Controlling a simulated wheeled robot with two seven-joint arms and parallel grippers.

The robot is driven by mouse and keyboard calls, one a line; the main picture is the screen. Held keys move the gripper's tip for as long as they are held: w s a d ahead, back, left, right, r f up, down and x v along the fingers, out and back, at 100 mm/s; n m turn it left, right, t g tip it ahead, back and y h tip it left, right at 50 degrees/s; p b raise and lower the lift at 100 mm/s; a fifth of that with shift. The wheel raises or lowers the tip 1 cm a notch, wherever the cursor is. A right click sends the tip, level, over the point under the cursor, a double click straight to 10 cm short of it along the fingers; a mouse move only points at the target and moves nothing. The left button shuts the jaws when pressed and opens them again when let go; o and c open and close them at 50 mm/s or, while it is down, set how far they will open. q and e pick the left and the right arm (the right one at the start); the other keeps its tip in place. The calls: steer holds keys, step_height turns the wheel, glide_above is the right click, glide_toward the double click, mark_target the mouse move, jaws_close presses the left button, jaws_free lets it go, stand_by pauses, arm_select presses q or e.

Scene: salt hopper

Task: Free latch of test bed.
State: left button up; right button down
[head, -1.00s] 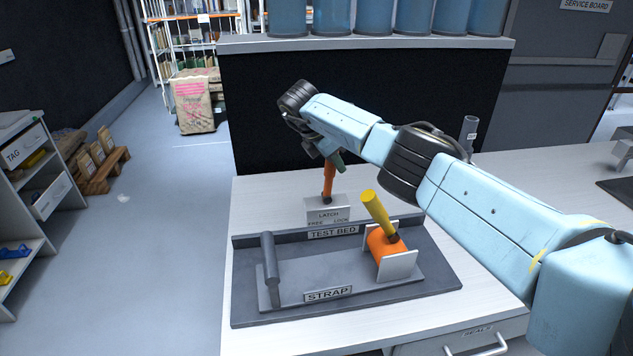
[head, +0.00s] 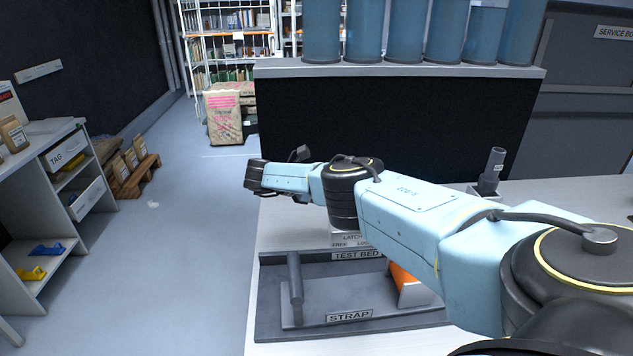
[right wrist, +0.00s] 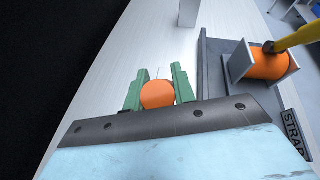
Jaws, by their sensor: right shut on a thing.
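The test bed (head: 310,322) is a dark grey fixture on the white bench, labelled TEST BED and STRAP. The latch plate (head: 350,239), marked LATCH with FREE at left, stands behind it and is partly covered by my right arm. In the right wrist view, my right gripper (right wrist: 158,90) has its green fingers on either side of the rounded orange latch lever (right wrist: 158,95), shut on it. The lever's base and angle are hidden. In the head view the fingertips and lever are hidden by my arm. My left gripper is not in view.
An orange drum (right wrist: 265,63) with a yellow handle (right wrist: 302,36) sits in a grey bracket on the test bed. An upright grey post (head: 295,280) stands at its left. A dark back panel (head: 390,125) rises behind. The bench's left edge borders open floor.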

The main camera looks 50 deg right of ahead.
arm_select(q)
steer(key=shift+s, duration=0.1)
arm_select(e)
steer(key=shift+f, duration=0.1)
stand_by(0.3)
steer(key=c, duration=1.1)
jaws_free()
steer(key=shift+a, duration=0.1)
steer(key=shift+c, duration=0.2)
steer(key=shift+w, duration=0.1)
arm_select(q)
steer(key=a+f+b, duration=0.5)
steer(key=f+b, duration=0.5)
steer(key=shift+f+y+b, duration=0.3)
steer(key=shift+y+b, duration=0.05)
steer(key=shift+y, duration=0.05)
arm_select(e)
steer(key=v, duration=1.3)
steer(key=shift+a, duration=0.2)
